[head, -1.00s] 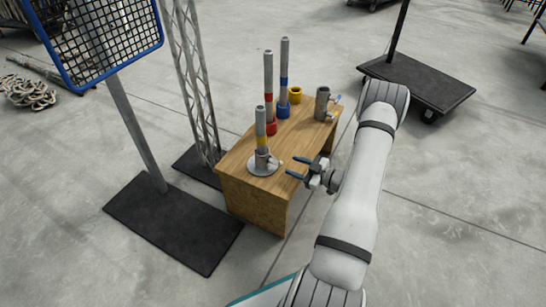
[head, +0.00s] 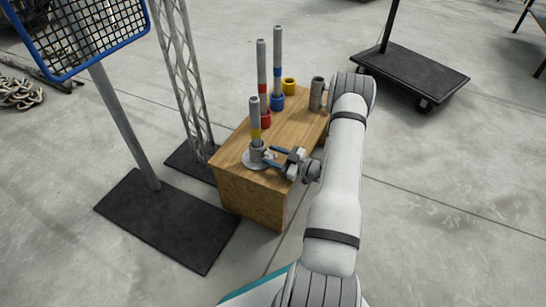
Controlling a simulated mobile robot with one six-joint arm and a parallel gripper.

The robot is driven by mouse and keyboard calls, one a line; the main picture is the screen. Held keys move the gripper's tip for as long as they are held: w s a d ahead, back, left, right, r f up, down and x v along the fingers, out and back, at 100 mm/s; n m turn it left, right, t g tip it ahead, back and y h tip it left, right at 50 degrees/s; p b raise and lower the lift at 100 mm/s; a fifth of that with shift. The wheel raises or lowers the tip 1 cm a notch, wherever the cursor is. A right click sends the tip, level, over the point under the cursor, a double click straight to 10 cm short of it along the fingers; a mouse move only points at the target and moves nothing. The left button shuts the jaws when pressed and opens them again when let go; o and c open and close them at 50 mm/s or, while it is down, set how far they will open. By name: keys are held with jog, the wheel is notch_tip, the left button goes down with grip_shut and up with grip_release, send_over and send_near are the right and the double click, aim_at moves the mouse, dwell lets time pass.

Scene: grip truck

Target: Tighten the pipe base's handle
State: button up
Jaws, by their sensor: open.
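The pipe base (head: 253,160) is a grey round plate with a short upright socket near the front left of the wooden table. A grey pipe with a yellow band (head: 254,118) stands upright in it. The base's handle is on the socket's right side, mostly hidden by my gripper's fingers. My gripper (head: 269,157) is open, with its dark blue fingers pointing left at the handle and socket. I cannot tell whether the fingers touch the handle.
The wooden table (head: 290,128) also holds a red-banded pipe (head: 263,85), a blue-banded pipe (head: 278,70), a yellow ring (head: 289,86) and a grey cylinder (head: 317,94). A lattice truss (head: 186,80) and a mesh panel stand (head: 125,125) are at left. A black cart (head: 415,78) is at upper right.

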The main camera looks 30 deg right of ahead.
jog(key=shift+c, duration=0.6)
grip_shut()
jog(key=shift+r+m, duration=0.1)
jog(key=shift+m, duration=0.2)
jog(key=shift+d+m+p, duration=0.1)
jog(key=shift+m+p, duration=0.9)
jog(key=shift+m, duration=0.2)
jog(key=shift+m+p, duration=0.65)
jog(key=shift+m, duration=0.85)
jog(key=shift+o, duration=0.6)
grip_release()
